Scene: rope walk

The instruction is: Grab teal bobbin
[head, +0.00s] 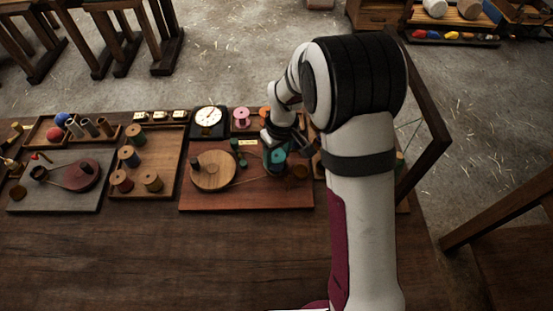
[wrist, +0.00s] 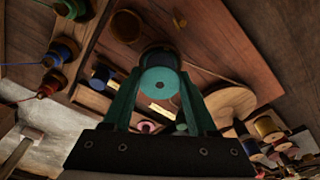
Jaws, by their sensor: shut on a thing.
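The teal bobbin (wrist: 160,84) shows its round teal end, with a small centre hole, between the green fingers of my gripper (wrist: 160,92) in the wrist view. My gripper is shut on it. In the head view the teal bobbin (head: 278,156) shows at my gripper (head: 274,158), over the right part of the reddish-brown board. The fingers and arm partly hide it there. I cannot tell whether the bobbin touches the board.
A round wooden disc (head: 212,170) sits on the reddish-brown board (head: 245,197). A dial (head: 208,117) and a pink spool (head: 241,117) stand behind. A tray (head: 171,184) with several spools lies left. The front tabletop (head: 150,255) is clear.

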